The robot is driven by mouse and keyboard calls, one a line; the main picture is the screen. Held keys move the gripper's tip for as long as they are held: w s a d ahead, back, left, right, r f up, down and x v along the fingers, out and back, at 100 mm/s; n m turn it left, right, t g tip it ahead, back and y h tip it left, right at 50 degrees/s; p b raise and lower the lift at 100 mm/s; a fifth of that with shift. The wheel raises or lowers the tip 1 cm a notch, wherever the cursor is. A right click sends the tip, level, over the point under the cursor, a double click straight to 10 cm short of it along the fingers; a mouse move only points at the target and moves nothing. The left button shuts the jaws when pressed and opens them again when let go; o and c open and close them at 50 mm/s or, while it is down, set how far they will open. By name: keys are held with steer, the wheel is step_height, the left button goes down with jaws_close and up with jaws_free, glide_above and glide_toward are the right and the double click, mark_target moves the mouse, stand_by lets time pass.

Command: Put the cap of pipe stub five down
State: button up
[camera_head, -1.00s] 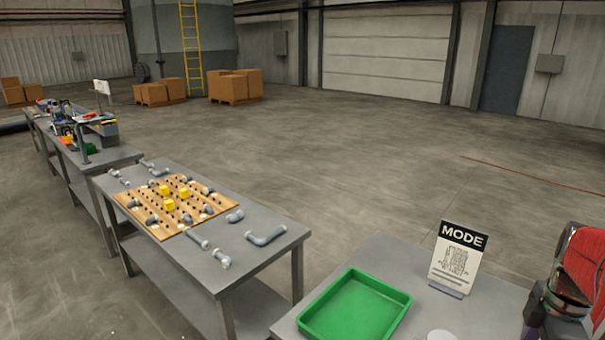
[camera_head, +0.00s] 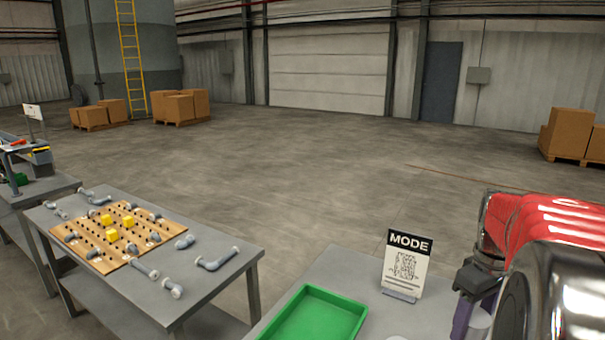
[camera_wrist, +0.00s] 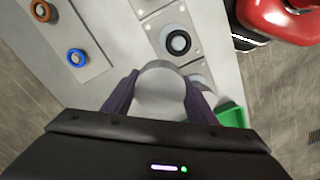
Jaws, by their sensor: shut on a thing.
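My gripper (camera_wrist: 160,82) shows in the wrist view as two purple fingers, shut on a pale grey round cap (camera_wrist: 159,98). The cap sits between the fingers, above a grey worktop. Just beyond it is a light plate with a dark-ringed round stub (camera_wrist: 178,43). Another plate and fitting beside the right finger are partly hidden by the cap and finger. No stub number is readable. In the head view my gripper (camera_head: 470,312) is at the lower right, with a grey rounded piece at its purple finger, partly cut off by the frame.
A green tray (camera_head: 358,325) lies on the near table, left of a MODE sign (camera_head: 406,262). A pegboard table (camera_head: 215,283) with pipe pieces stands at left. In the wrist view a panel (camera_wrist: 97,62) carries brown and blue rings. Open floor lies behind.

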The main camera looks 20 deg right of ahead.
steer(key=w+a+f+m, duration=0.15)
steer(key=w+a, duration=0.35)
steer(key=w, duration=0.5)
steer(key=w+a+m, duration=0.3)
steer(key=w+a, duration=0.2)
steer(key=w, duration=0.5)
steer(key=w+a+f+n, duration=0.1)
steer(key=w+a+f, duration=0.1)
steer(key=a, duration=0.5)
steer(key=w+a+f+n, duration=0.1)
steer(key=w+a, duration=0.3)
steer(key=a, duration=0.4)
steer(key=w+a+f+n, duration=0.1)
steer(key=w+a+f, duration=0.2)
steer(key=a, duration=0.4)
steer(key=shift+w+a+f, duration=0.15)
steer(key=shift+a+f, duration=0.25)
steer(key=shift+f, duration=0.05)
